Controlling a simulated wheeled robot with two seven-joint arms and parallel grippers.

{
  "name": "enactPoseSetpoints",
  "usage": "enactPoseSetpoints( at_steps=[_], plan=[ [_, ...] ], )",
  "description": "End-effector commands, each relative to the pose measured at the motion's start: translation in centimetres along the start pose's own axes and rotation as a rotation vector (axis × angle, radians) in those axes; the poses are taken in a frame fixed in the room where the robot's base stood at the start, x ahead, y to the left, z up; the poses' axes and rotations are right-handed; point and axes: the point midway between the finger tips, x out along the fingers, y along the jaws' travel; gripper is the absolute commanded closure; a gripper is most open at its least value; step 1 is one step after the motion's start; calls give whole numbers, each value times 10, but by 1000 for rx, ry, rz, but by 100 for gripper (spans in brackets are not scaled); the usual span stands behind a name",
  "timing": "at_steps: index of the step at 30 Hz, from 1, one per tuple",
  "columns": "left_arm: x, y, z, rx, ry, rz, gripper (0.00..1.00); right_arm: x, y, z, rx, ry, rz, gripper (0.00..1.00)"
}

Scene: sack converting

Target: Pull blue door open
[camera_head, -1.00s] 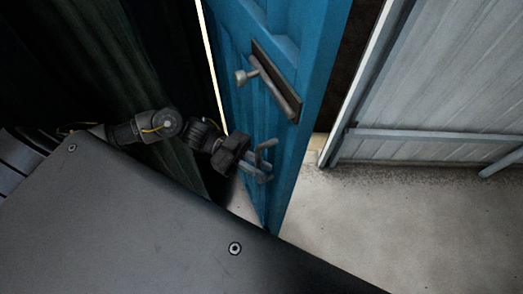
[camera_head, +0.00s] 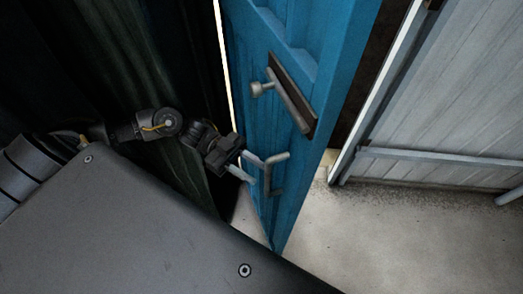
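The blue door (camera_head: 300,135) stands ajar and seen nearly edge-on in the middle of the head view, with a bright strip along its left edge. A grey bent handle (camera_head: 268,182) is on its lower part. Above it is a dark plate with a grey bar and knob (camera_head: 290,100). My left gripper (camera_head: 246,167) is just left of the handle, its light fingers apart and pointing at it. The fingers look empty, and the handle's bar appears just beyond their tips; whether they touch is unclear. My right gripper is out of view.
Dark ribbed panels (camera_head: 80,60) fill the left, close behind my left arm. A pale ribbed metal wall (camera_head: 450,110) with a grey rail stands at the right. Bare concrete floor (camera_head: 400,235) lies clear at the lower right.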

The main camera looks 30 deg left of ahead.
Motion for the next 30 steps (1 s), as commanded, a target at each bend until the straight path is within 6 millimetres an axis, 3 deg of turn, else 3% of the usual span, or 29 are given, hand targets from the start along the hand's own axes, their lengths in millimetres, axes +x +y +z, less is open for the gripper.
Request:
enactPoseSetpoints(
  at_steps=[9,30],
  plan=[
    [-26,0,1,-3,-3,8,67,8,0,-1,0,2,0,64],
    [-27,0,-1,-4,-5,10,67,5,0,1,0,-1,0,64]
  ],
)
